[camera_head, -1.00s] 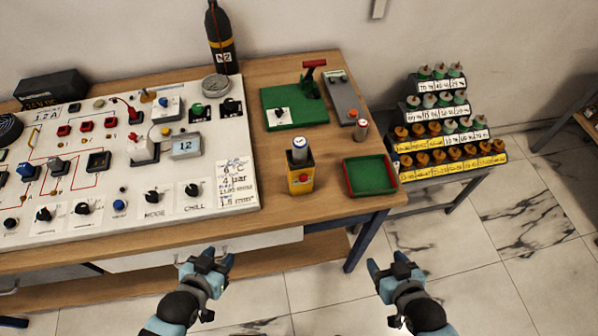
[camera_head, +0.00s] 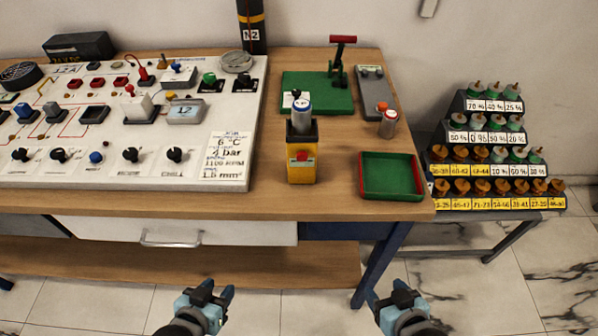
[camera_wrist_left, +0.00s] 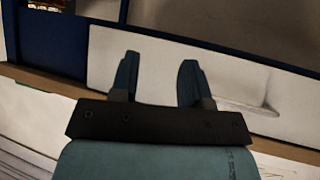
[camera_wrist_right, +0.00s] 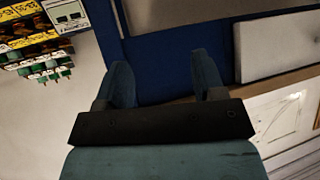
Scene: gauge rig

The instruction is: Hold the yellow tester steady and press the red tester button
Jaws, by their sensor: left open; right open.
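The yellow tester (camera_head: 301,172) stands upright on the wooden bench near its front edge, with a black top part. The red tester button (camera_head: 302,156) is on its front face. A grey-and-blue cylinder (camera_head: 301,116) sticks up from its top. My left gripper (camera_head: 214,291) is open and empty, low in front of the bench, and its fingers also show in the left wrist view (camera_wrist_left: 158,82). My right gripper (camera_head: 385,296) is open and empty, also in front of the bench; its fingers show in the right wrist view (camera_wrist_right: 164,85). Both are well apart from the tester.
A control panel (camera_head: 222,170) covers the bench's left side. A green tray with red rim (camera_head: 391,176) lies right of the tester. A small red-topped cylinder (camera_head: 387,125) and a green base with red-handled lever (camera_head: 318,92) stand behind. A stepped rack (camera_head: 490,150) stands at right.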

